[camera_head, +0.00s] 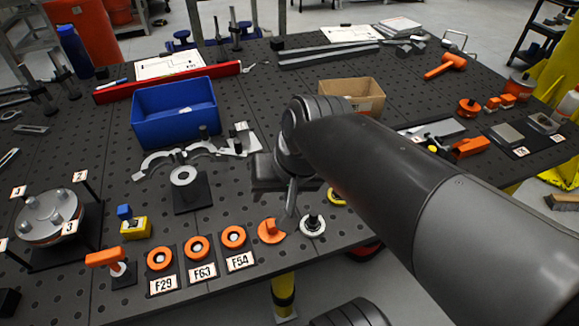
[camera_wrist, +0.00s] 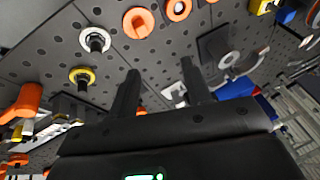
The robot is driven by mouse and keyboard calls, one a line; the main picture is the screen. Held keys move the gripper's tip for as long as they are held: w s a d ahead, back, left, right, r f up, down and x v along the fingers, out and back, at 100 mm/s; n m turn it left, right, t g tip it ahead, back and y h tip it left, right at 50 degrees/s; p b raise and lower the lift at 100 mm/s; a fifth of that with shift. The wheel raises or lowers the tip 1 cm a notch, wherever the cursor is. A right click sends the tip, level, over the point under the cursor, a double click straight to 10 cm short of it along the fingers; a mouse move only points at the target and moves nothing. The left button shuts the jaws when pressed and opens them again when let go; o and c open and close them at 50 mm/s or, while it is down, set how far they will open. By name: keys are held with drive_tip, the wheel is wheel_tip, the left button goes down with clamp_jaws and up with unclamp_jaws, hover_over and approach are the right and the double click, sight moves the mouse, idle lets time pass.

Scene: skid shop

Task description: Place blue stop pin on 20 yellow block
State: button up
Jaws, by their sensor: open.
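A small blue piece (camera_head: 124,212), which looks like the blue stop pin, shows at the upper left edge of the yellow block (camera_head: 136,229) on the left front of the table. I cannot tell whether it stands on the block or just behind it. In the wrist view, the yellow block (camera_wrist: 261,6) and a blue piece (camera_wrist: 286,16) show at the top right edge. My gripper (camera_wrist: 158,76) is open, with nothing between its fingers. In the head view it is partly hidden by my arm, over the table's front middle, well right of the block.
Orange rings (camera_head: 197,248) on labelled plates, an orange knob (camera_head: 270,231) and a silver-black pin (camera_head: 312,225) line the front edge. A blue bin (camera_head: 175,114) stands behind. A round fixture (camera_head: 48,215) with thin posts is left of the block. A cardboard box (camera_head: 352,94) stands behind my arm.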

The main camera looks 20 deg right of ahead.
drive_tip(key=d, duration=0.1)
drive_tip(key=s+d+r+n+t+h, duration=0.1)
drive_tip(key=d+h, duration=0.1)
drive_tip(key=d, duration=0.1)
drive_tip(key=shift+s+r+n+t, duration=0.25)
drive_tip(key=shift+r+n+t, duration=0.05)
drive_tip(key=shift+r+n, duration=0.1)
idle(0.9)
